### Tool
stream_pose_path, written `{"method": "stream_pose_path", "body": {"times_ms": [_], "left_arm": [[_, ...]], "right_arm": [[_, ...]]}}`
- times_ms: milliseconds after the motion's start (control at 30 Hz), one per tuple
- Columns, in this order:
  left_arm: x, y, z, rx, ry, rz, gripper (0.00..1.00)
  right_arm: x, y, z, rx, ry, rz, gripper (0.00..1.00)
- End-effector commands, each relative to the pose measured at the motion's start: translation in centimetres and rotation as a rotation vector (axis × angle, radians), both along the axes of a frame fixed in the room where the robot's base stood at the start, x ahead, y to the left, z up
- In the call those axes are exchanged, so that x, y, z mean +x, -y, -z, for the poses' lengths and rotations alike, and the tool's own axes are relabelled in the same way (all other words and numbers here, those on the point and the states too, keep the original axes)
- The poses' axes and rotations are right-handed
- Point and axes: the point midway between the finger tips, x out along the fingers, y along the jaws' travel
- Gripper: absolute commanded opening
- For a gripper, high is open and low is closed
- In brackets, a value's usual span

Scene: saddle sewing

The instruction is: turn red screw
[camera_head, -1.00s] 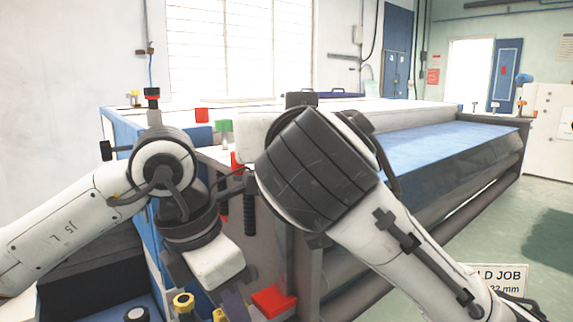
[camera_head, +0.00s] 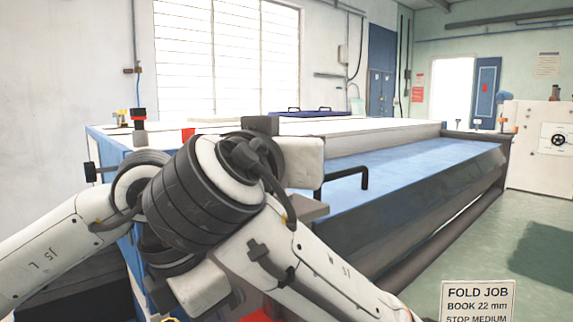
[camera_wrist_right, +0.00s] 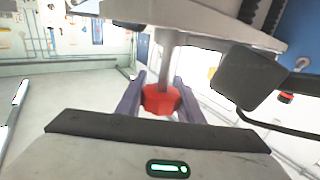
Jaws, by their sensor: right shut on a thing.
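In the right wrist view, the red screw head (camera_wrist_right: 160,98) sits at the lower end of a grey shaft (camera_wrist_right: 166,60) that hangs from a pale beam. My right gripper (camera_wrist_right: 158,104) is shut on the screw head, one purple finger on each side. In the head view my right arm crosses the middle, and its wrist hides the right fingers and the screw. My left gripper's white body (camera_head: 203,288) is low in the head view; its fingertips are out of sight.
A long machine with a blue slanted bed (camera_head: 420,175) fills the right side. A black bent handle (camera_head: 345,180) stands close to my right wrist. A FOLD JOB sign (camera_head: 477,301) is at lower right. Open floor (camera_head: 540,235) lies beyond it.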

Motion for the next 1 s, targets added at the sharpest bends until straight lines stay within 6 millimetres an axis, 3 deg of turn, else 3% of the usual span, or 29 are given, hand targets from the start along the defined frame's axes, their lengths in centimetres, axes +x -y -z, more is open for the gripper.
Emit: {"method": "stream_pose_path", "body": {"times_ms": [67, 100, 200, 567, 1000], "left_arm": [[0.1, 0.2, 0.0, -0.004, 0.002, 0.001, 0.13], [0.1, 0.2, 0.0, -0.004, 0.002, 0.001, 0.13], [0.1, 0.2, 0.0, -0.005, 0.003, 0.001, 0.13], [0.1, 0.1, 0.0, -0.005, 0.002, 0.000, 0.13], [0.1, 0.1, 0.0, -0.004, 0.002, 0.000, 0.13]], "right_arm": [[0.0, -0.2, 0.1, -0.001, -0.001, -0.004, 0.11], [0.0, -0.2, 0.1, -0.001, -0.001, -0.004, 0.37], [0.0, -0.1, 0.1, -0.001, -0.001, -0.004, 0.52], [0.0, -0.1, -0.4, 0.001, 0.000, -0.002, 0.52], [-0.2, -0.2, -8.1, 0.001, 0.001, -0.003, 0.52]]}}
